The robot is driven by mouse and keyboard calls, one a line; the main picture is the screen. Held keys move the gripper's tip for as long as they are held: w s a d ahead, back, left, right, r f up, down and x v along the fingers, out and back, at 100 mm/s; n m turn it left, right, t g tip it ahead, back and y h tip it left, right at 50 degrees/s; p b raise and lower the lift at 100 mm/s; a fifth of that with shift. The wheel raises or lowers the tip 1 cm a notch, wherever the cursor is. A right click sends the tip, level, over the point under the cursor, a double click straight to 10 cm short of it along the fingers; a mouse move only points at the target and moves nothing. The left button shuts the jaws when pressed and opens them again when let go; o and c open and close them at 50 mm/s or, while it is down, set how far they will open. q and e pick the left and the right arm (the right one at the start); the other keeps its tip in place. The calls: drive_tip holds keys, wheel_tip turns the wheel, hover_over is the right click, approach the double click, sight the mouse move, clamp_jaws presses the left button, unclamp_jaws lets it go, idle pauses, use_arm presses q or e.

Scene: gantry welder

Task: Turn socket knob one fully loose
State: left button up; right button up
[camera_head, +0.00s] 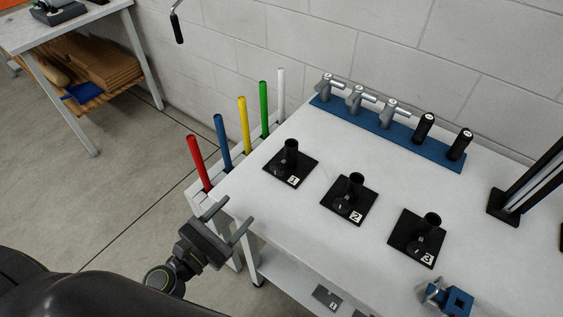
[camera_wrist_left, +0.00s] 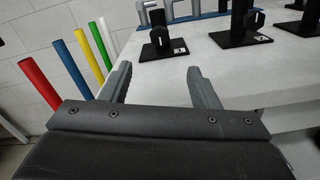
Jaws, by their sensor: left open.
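Socket one (camera_head: 290,162) is a black upright tube on a square black plate labelled 1, at the left of the white table. Its knob (camera_head: 281,170) is a dark round shape low on the tube's front, small and hard to make out. In the left wrist view socket one (camera_wrist_left: 160,40) stands beyond the fingers. My left gripper (camera_head: 229,222) is open and empty at the table's left front edge, apart from socket one. My right gripper is not in view.
Sockets two (camera_head: 352,195) and three (camera_head: 425,235) stand to the right of socket one. Coloured rods, including a red one (camera_head: 198,162), stand along the table's left edge. A blue rack (camera_head: 418,146) with several fittings lies at the back. Bare table (camera_head: 300,225) lies in front.

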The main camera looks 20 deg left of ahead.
sight(275, 170)
use_arm(q)
drive_tip(key=p+x, duration=0.4)
drive_tip(key=x, duration=1.1)
drive_tip(key=shift+w, duration=0.1)
drive_tip(key=shift+w+d, duration=0.25)
drive_tip(key=shift+w, duration=0.3)
drive_tip(key=shift+c, duration=0.2)
drive_tip(key=c, duration=0.9)
